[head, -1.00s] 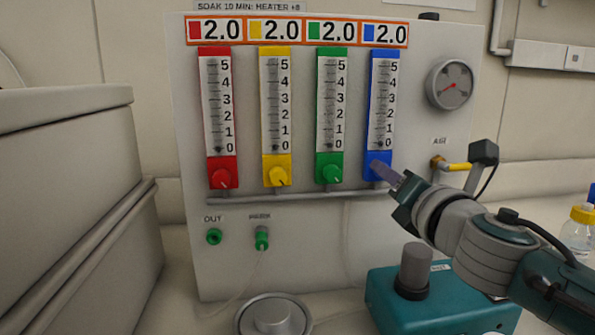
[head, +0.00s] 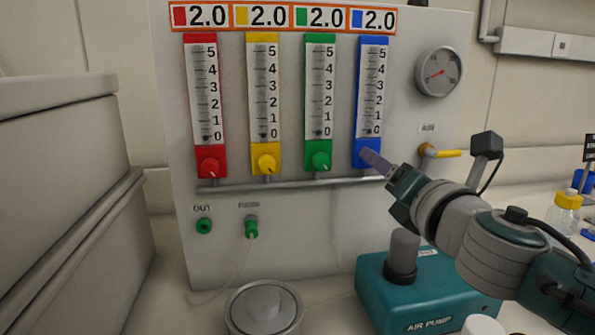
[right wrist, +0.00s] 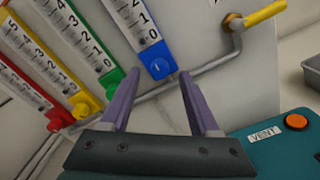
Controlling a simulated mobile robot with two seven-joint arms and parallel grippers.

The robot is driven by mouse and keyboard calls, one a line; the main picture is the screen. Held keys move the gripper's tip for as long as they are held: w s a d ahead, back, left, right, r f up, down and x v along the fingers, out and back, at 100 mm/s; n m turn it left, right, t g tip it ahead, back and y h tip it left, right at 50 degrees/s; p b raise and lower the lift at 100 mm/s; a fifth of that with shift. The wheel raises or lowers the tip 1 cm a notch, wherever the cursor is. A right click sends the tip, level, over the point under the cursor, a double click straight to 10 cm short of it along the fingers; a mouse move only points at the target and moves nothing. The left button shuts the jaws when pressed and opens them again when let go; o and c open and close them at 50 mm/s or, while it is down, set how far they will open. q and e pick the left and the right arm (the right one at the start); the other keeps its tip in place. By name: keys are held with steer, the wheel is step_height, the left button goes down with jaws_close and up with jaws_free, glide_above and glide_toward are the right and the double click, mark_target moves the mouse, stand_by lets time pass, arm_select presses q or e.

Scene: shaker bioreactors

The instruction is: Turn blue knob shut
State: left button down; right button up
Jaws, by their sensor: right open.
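The blue knob (right wrist: 157,67) sits at the foot of the blue flowmeter (head: 371,90), rightmost of the flowmeters on the grey panel. In the head view my right gripper (head: 372,158) hides most of the knob. In the right wrist view my right gripper (right wrist: 152,85) is open, its two purple fingers apart, pointing at the panel. The knob shows between and just beyond the fingertips; I cannot tell whether they touch it. Red (head: 210,168), yellow (head: 266,164) and green (head: 319,161) knobs are on the other flowmeters. My left gripper is not in view.
A grey pipe (head: 290,185) runs just below the knobs. A yellow-handled valve (head: 440,153) is right of the blue flowmeter, below a round gauge (head: 439,72). A teal air pump (head: 440,300) stands below my right arm. A grey cabinet (head: 60,180) is at the left.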

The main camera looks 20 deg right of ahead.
steer(key=v, duration=0.7)
steer(key=shift+s, duration=0.25)
